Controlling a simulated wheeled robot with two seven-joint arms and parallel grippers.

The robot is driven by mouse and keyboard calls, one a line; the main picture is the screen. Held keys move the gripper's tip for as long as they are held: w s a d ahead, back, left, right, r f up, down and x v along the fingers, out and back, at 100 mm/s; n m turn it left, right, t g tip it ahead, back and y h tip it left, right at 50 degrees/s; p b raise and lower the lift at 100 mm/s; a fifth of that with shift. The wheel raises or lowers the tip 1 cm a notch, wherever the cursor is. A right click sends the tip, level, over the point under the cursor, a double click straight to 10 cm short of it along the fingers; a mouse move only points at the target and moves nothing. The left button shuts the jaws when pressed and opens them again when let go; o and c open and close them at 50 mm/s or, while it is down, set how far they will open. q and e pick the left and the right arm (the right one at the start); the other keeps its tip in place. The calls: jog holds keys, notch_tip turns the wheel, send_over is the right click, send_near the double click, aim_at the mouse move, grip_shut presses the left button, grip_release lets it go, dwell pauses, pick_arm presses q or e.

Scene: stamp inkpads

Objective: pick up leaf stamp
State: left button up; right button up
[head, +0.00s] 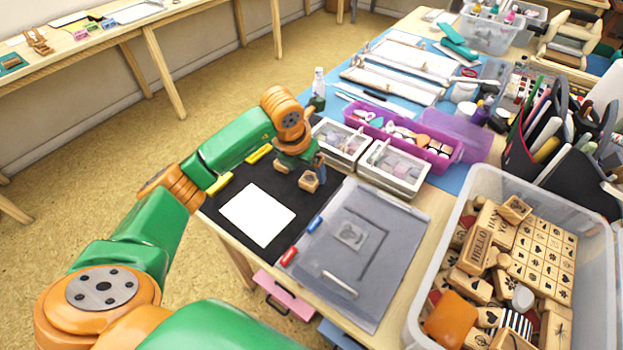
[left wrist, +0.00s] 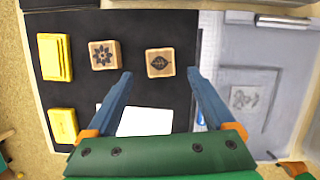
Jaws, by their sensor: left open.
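The leaf stamp (left wrist: 160,62) is a small wooden block with a dark leaf printed on its upward face, lying on the black mat (left wrist: 150,22). In the head view the wooden block beside the grey tray appears to be this stamp (head: 308,182). My left gripper (left wrist: 160,71) is open, with its blue fingers apart to the left and right of the leaf stamp's near side in the left wrist view. It holds nothing. In the head view the left gripper (head: 306,164) hangs over the mat and partly hides the stamps.
A flower stamp (left wrist: 104,55) lies left of the leaf stamp, with yellow inkpads (left wrist: 55,57) further left. White paper (head: 257,214) lies on the mat. A grey tray (head: 385,280) is close on the right. White boxes (head: 395,170) and a clear bin (head: 480,180) stand beyond.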

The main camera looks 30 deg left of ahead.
aim_at(310, 179)
pick_arm(q)
jog(key=x, duration=0.4)
jog(key=shift+w+f, duration=0.25)
jog(key=shift+f, duration=0.05)
jog(key=shift+s+r, duration=0.1)
jog(key=shift+c, duration=1.1)
grip_shut()
notch_tip(310, 179, up, 3)
jog(key=shift+a+r+b, duration=0.15)
jog(key=shift+b, duration=0.3)
jog(key=s+a+r+b, duration=0.1)
jog(key=s+a+r, duration=0.3)
jog(key=a+r, duration=0.5)
jog(key=a, duration=0.3)
jog(key=shift+s+a+r+b, duration=0.35)
jog(key=shift+s+a+b, duration=0.05)
